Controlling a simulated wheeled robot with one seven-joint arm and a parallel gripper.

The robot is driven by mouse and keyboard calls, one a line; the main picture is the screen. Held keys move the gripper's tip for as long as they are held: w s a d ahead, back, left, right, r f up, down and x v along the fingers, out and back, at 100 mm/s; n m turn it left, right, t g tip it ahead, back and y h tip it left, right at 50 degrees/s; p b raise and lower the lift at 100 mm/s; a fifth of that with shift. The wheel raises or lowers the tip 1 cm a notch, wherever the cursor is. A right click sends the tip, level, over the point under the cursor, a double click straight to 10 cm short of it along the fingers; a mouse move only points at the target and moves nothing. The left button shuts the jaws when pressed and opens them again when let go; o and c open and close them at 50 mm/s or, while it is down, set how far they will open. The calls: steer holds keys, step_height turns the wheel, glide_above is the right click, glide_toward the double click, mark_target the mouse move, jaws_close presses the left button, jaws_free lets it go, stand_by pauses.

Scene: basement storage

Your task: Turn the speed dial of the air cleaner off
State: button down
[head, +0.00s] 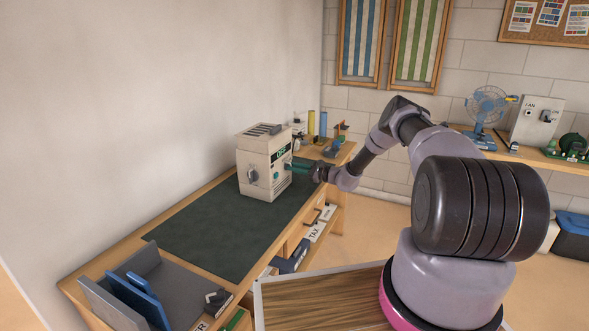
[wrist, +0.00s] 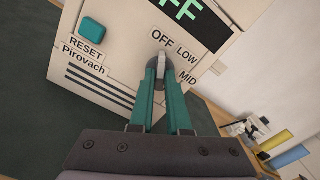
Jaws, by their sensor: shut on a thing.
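The air cleaner (head: 254,158) is a beige box standing on the dark green desk mat. In the wrist view its panel (wrist: 115,45) fills much of the picture. The grey speed dial (wrist: 160,58) has OFF, LOW and MID labels around its upper right, with OFF just above it. Its pale ridge appears to point up towards OFF. A dark display (wrist: 205,22) shows green letters "FF", cut off by the frame edge. My gripper (wrist: 161,76), with teal fingers, is shut on the dial; it also shows in the head view (head: 290,167), at the box's right face.
A teal RESET button (wrist: 93,31) sits left of the dial. A grey knob (head: 251,175) is on the box's other visible face. Yellow and blue cylinders (head: 317,124) stand behind the box. Blue and grey organisers (head: 140,285) stand at the desk's near end. The mat (head: 190,235) between is clear.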

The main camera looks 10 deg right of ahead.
steer(key=shift+f, duration=0.1)
steer(key=c, duration=0.9)
jaws_free()
steer(key=shift+d, duration=0.1)
steer(key=v, duration=1)
steer(key=shift+s+d, duration=0.25)
